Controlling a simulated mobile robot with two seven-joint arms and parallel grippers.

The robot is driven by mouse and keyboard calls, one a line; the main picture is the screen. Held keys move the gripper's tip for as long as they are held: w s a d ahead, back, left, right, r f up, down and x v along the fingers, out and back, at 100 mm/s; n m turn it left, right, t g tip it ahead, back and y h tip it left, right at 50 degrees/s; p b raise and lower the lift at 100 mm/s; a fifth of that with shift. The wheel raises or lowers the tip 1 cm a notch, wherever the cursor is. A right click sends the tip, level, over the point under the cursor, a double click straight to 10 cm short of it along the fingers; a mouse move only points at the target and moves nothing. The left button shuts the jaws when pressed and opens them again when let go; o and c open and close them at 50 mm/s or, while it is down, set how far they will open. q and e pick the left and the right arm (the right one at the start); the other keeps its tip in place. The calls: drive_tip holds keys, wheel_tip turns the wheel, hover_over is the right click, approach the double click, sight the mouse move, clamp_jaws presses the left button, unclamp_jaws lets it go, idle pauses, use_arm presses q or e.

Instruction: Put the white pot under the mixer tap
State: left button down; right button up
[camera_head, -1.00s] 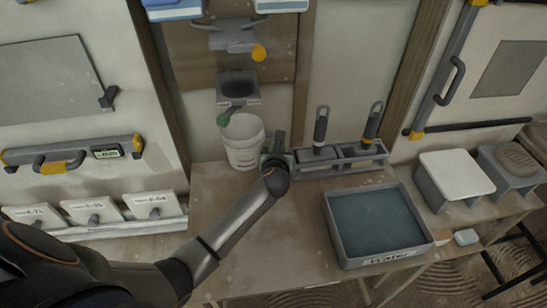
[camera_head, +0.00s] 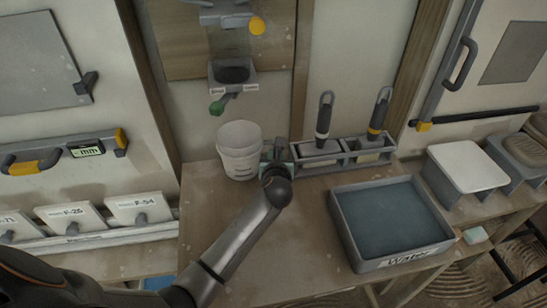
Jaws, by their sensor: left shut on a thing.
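The white pot (camera_head: 240,160) is an upright bucket at the back left of the table. My left gripper (camera_head: 272,158) is at the pot's right side, shut on it; the fingertips are partly hidden by my wrist. The mixer tap (camera_head: 217,107), with a green end, sticks out from a grey wall-mounted mixer (camera_head: 233,76). The pot's rim shows below the tap and a little to its right. I cannot tell whether the pot's base touches the table. My right gripper is not in view.
A grey rack (camera_head: 340,168) with two upright tools stands close right of my gripper. A water tray (camera_head: 390,222) fills the table's right part. Labelled boxes (camera_head: 85,218) stand on a shelf at left. The table's (camera_head: 290,240) middle is bare.

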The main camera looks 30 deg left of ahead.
use_arm(q)
drive_tip(key=shift+d+r, duration=0.1)
drive_tip(key=shift+d, duration=0.05)
drive_tip(key=c, duration=0.8)
unclamp_jaws()
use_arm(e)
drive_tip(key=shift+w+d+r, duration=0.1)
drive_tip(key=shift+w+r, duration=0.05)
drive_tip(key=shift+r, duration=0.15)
use_arm(q)
drive_tip(key=shift+s, duration=0.1)
drive_tip(key=p+v, duration=0.2)
drive_tip(key=v, duration=1)
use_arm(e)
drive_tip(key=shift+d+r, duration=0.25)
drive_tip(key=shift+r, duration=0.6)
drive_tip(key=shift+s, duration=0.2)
